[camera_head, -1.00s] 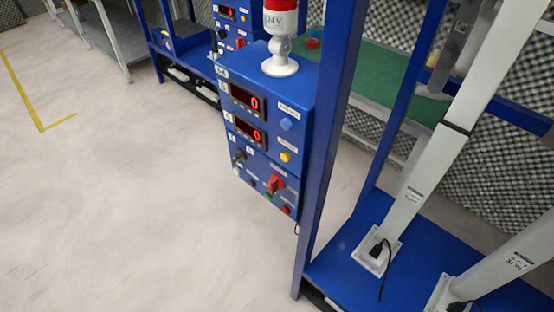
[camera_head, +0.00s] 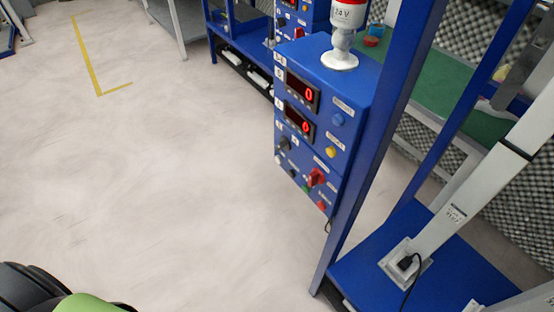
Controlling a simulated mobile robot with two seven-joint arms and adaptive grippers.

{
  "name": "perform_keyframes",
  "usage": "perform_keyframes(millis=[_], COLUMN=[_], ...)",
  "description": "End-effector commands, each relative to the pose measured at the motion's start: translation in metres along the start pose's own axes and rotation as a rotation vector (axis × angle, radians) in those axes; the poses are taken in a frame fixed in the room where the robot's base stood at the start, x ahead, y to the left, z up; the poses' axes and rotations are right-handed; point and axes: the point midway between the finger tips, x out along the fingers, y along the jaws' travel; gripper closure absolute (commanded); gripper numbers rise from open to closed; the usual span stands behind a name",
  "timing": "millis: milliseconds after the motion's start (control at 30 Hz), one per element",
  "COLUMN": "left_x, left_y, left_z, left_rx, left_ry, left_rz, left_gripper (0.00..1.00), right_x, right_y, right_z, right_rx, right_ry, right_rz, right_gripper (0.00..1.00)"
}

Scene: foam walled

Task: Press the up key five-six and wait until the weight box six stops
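A blue control box (camera_head: 350,84) is fixed to the blue frame, right of the picture's middle. It has two red displays, the upper display (camera_head: 302,91) and the lower display (camera_head: 300,122), each reading 0. A blue button (camera_head: 338,119), a yellow button (camera_head: 331,152), a red rotary switch (camera_head: 316,177) and several small knobs sit on its face. The labels are too small to read, so I cannot tell which key is five-six. No weight box can be made out for certain. Neither gripper shows clearly; a black and green part (camera_head: 60,300) at the bottom left may be mine.
A red and white 24 V lamp (camera_head: 344,30) stands on the box. A blue frame post (camera_head: 375,140) rises beside it, with a white column (camera_head: 480,185) on a blue base plate (camera_head: 375,265). A second blue bench stands behind. The floor (camera_head: 170,190) at left is clear.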

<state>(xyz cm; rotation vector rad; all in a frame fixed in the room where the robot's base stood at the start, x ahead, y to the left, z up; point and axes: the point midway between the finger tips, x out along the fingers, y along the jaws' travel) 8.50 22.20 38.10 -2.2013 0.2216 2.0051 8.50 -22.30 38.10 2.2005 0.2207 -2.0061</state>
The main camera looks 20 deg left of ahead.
Motion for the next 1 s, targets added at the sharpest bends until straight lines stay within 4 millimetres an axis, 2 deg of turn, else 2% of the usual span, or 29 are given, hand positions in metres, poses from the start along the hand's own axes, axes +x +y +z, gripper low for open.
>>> perform_keyframes(millis=[233,267,300,367,400,1000], left_x=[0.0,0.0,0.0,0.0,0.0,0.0], left_y=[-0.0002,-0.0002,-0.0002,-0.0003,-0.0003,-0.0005], left_z=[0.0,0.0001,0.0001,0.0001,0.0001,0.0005], left_rx=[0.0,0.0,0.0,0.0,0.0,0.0], left_ry=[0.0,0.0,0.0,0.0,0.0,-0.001], left_rz=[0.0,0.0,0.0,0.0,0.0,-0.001], left_gripper=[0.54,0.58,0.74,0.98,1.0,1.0], right_x=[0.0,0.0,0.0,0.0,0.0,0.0], right_y=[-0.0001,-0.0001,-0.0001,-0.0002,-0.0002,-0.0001], right_z=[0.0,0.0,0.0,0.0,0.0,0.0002], right_rx=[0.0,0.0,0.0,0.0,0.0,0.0], right_ry=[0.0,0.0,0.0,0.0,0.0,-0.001], right_rz=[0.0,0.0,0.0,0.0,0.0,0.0], right_gripper=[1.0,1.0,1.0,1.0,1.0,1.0])
